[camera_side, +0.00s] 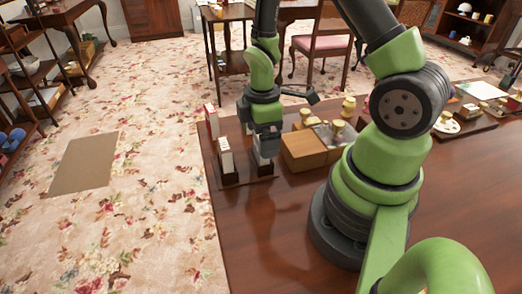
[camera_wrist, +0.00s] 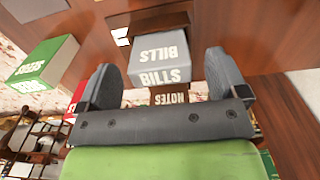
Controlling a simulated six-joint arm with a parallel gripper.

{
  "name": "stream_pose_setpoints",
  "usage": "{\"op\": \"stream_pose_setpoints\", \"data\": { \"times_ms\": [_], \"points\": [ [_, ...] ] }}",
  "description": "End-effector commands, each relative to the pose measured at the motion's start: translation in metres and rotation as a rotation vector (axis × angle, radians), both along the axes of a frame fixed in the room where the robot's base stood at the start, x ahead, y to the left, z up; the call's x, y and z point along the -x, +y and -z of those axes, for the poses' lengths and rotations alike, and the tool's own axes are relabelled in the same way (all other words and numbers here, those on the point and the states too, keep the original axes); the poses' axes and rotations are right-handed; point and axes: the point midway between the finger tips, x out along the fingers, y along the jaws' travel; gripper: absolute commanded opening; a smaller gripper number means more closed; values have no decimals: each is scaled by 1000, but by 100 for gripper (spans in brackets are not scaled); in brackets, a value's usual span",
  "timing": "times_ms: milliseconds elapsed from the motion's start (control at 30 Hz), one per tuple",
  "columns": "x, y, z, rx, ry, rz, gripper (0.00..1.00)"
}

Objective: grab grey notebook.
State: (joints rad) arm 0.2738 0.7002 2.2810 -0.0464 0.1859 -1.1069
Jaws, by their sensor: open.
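The grey notebook (camera_wrist: 158,52), with "BILLS" in white letters, shows in the wrist view between the two finger pads of my gripper (camera_wrist: 163,82). The pads stand wide apart, with a visible gap on each side of it. In the side view my gripper (camera_side: 266,138) points down over the dark wooden holder (camera_side: 243,176) near the table's left edge. The grey notebook is mostly hidden there by the fingers, and I cannot tell whether they touch it.
A green-covered notebook (camera_wrist: 44,60) is left of the grey one. A brown "NOTES" item (camera_wrist: 170,97) is close by. In the side view, a white-and-dark book (camera_side: 226,158) and a red one (camera_side: 211,121) stand left of my gripper. A wooden box (camera_side: 303,152) is close on the right.

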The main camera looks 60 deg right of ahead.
Motion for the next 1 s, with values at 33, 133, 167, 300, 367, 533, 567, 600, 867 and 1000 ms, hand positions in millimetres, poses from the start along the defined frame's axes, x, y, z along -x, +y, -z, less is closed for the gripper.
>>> {"op": "stream_pose_setpoints", "data": {
  "times_ms": [33, 133, 167, 300, 367, 533, 567, 600, 867, 1000],
  "points": [
    [0, 2, 9, -1, 6, -1, 92],
    [-1, 2, 22, 0, 4, -1, 92],
    [-1, 2, 25, 0, 4, 0, 92],
    [-1, 2, 33, 1, 1, 0, 92],
    [-1, 2, 34, 1, 1, 0, 92],
    [-1, 1, 34, 1, -1, 1, 92],
    [-1, 1, 34, 1, -1, 1, 85],
    [-1, 1, 34, 1, -1, 1, 75],
    [-2, 1, 34, 1, -1, 1, 37],
    [-2, 1, 34, 1, -1, 1, 37]
  ]
}}
